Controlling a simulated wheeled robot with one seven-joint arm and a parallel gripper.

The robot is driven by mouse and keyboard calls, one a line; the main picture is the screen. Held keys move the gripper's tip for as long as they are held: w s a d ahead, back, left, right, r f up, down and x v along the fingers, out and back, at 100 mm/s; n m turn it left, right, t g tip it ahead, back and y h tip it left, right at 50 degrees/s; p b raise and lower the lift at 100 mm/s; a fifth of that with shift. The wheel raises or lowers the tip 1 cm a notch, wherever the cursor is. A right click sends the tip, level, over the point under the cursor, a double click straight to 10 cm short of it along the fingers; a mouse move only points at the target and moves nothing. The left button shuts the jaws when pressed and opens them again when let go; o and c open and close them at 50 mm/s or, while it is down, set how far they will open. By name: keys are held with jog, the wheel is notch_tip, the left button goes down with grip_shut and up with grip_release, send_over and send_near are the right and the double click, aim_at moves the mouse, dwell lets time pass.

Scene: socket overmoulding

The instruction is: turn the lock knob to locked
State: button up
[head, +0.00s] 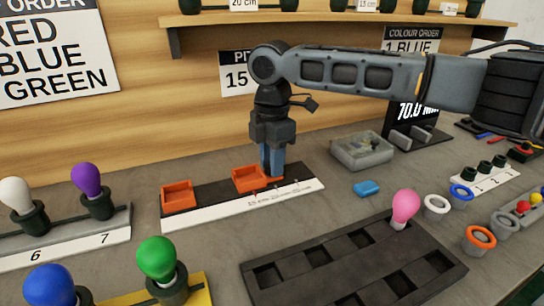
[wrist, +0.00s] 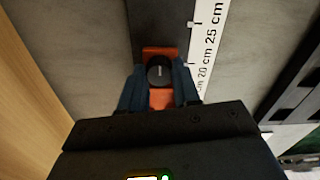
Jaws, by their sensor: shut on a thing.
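The lock knob (wrist: 159,72) is a round black knob with a small pale mark, seen from above in the wrist view. It sits on an orange carriage (wrist: 159,52) on the dark rail (wrist: 160,22). My gripper (wrist: 159,80) points down with one blue-grey finger on each side of the knob, shut on it. In the head view my gripper (head: 272,162) is down at the right end of the orange carriage (head: 247,178); the fingers hide the knob there. Whether the mark reads locked or unlocked is too small to tell.
A white scale (head: 250,206) runs along the rail's front. A second orange block (head: 178,196) stands at the rail's left end. A grey bin (head: 362,150) and a blue block (head: 367,188) lie to the right. A dark tray (head: 350,262) with a pink bulb (head: 405,206) is in front.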

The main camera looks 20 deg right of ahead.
jog(key=m+p, duration=0.1)
jog(key=p, duration=0.1)
jog(key=m+p, duration=0.2)
jog(key=p, duration=0.1)
jog(key=shift+r, duration=0.25)
jog(key=shift+f+m+p, duration=0.2)
jog(key=shift+m+p, duration=1.1)
jog(key=shift+p, duration=0.15)
jog(key=shift+f, duration=0.1)
jog(key=o, duration=1.1)
jog(key=shift+c, duration=0.2)
jog(key=shift+r+p, duration=0.3)
jog(key=shift+r, duration=3.65)
